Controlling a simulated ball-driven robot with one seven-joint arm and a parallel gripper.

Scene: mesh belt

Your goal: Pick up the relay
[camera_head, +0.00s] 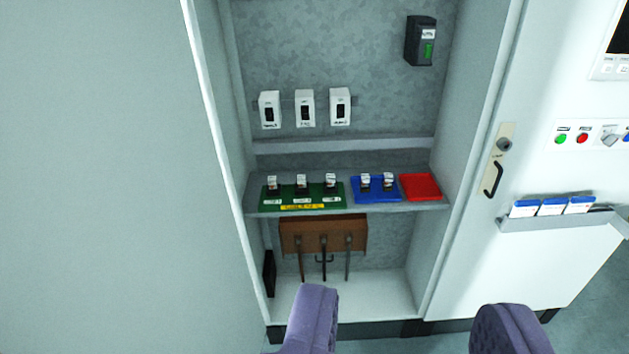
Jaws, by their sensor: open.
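Several small relays with pale tops and dark bases stand on the shelf inside the open cabinet. One relay (273,186), a second (302,185) and a third (331,184) stand on a green base (316,203) with white and yellow labels. Two more relays, one (365,183) beside the other (389,182), sit in a blue tray (377,198). A red tray (420,187) at the right looks empty. My gripper (412,325) shows as two purple padded fingers at the bottom edge, wide apart with nothing between them. It is in front of the cabinet, apart from the relays.
White modules (305,108) hang on the back wall, with a dark device (421,41) at upper right. A brown block (324,236) with rods is below the shelf. The cabinet door with buttons and a card holder (560,219) is right; a pale panel (100,180) fills the left.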

